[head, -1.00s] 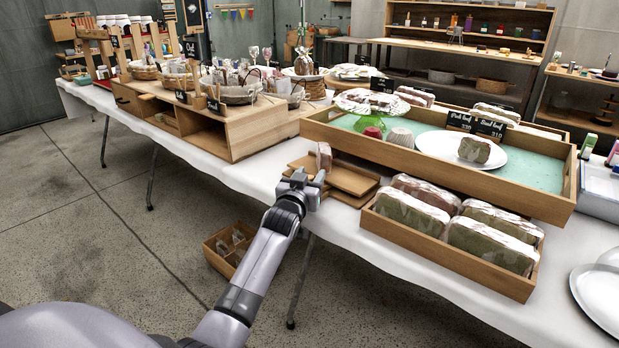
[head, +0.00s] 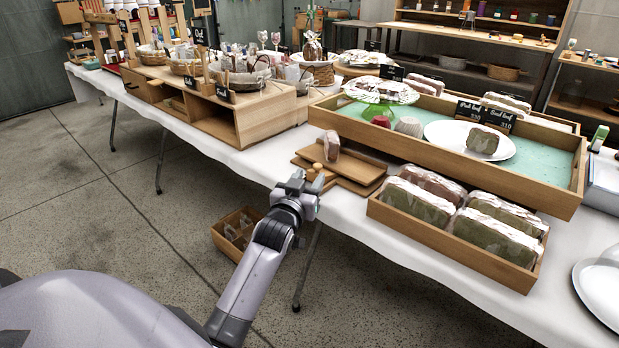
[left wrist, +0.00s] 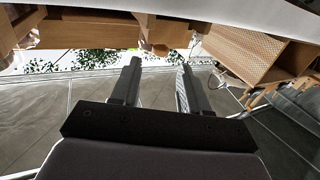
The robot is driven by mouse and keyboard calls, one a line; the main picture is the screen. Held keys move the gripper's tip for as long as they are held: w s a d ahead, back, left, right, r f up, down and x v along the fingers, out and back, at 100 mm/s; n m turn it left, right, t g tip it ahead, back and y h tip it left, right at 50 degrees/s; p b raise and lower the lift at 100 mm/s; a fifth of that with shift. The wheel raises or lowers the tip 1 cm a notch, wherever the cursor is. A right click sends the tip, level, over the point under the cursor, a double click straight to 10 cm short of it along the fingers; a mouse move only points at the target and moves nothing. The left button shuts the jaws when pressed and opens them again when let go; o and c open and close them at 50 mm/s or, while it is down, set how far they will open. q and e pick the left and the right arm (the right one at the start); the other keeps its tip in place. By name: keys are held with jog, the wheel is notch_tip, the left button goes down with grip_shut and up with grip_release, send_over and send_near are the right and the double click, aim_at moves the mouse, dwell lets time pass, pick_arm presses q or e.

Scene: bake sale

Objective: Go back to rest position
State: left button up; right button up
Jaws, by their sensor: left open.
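My left gripper (head: 306,181) is in front of the table's front edge, just short of a stack of wooden boards (head: 358,180). In the left wrist view its two fingers (left wrist: 158,80) are apart with nothing between them. A slice of loaf (head: 331,147) stands on the boards, beyond the fingertips and apart from them. My right gripper is not in view.
The white-covered table (head: 345,222) carries a wooden tray of wrapped loaves (head: 455,255) and a larger teal-lined tray (head: 545,168). A wooden box (head: 218,228) is on the floor below the table. Open floor (head: 90,215) lies to the left.

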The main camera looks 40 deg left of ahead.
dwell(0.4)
pick_arm(q)
jog(key=s+d+f+m+g+h, duration=0.35)
jog(key=s+d+f, duration=0.7)
jog(key=s, duration=0.35)
jog(key=s+d+f+m+g+h, duration=0.3)
jog(key=s+d+f+g+h, duration=0.15)
jog(key=s+d+f, duration=0.7)
notch_tip(320, 180, up, 16)
jog(key=s+a+t+p, duration=0.1)
jog(key=s+p, duration=0.1)
jog(key=p, duration=1.4)
jog(key=shift+a+f+p, duration=0.15)
jog(key=shift+f+p, duration=0.05)
jog(key=shift+p, duration=0.15)
jog(key=shift+s+f, duration=0.1)
